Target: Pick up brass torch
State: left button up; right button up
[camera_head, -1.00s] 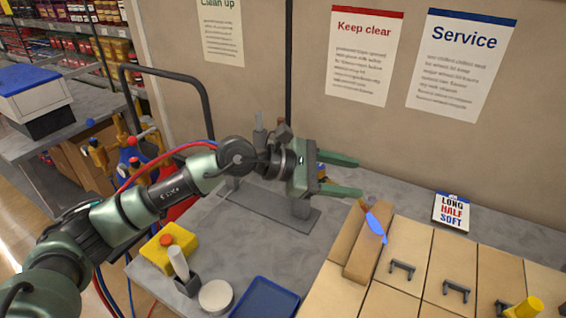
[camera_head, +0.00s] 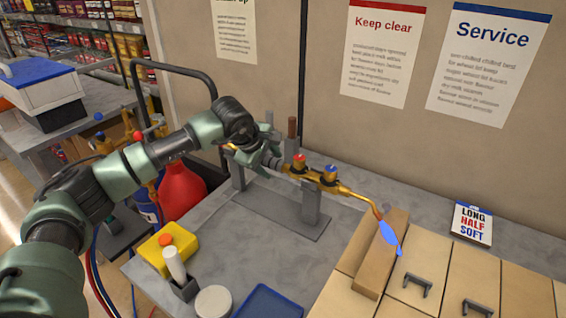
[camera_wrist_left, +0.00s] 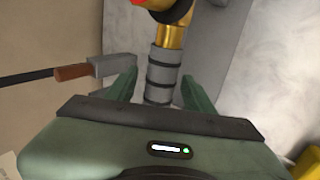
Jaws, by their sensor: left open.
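The brass torch (camera_head: 330,183) rests on a grey stand (camera_head: 270,212) with two upright posts. It has a red and a blue knob, and a bent tip with a blue flame (camera_head: 389,238) pointing right. My left gripper (camera_head: 272,162) is at the torch's rear end, by the left post. In the left wrist view, the open fingers (camera_wrist_left: 160,80) lie either side of the torch's ringed grey handle (camera_wrist_left: 164,66), with some space beside it. Whether either finger touches it cannot be told. My right gripper is not in view.
A brown-handled tool (camera_wrist_left: 75,72) is close to the left finger in the wrist view. Wooden blocks (camera_head: 372,262) lie under the flame. A yellow container (camera_head: 160,252), a blue tray (camera_head: 268,303) and a Long Half Soft box (camera_head: 472,224) are on the grey bench.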

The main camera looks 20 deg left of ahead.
pick_arm(q)
jog(key=shift+x, duration=1)
grip_shut()
jog(key=shift+r, duration=0.2)
jog(key=shift+w+r, duration=0.1)
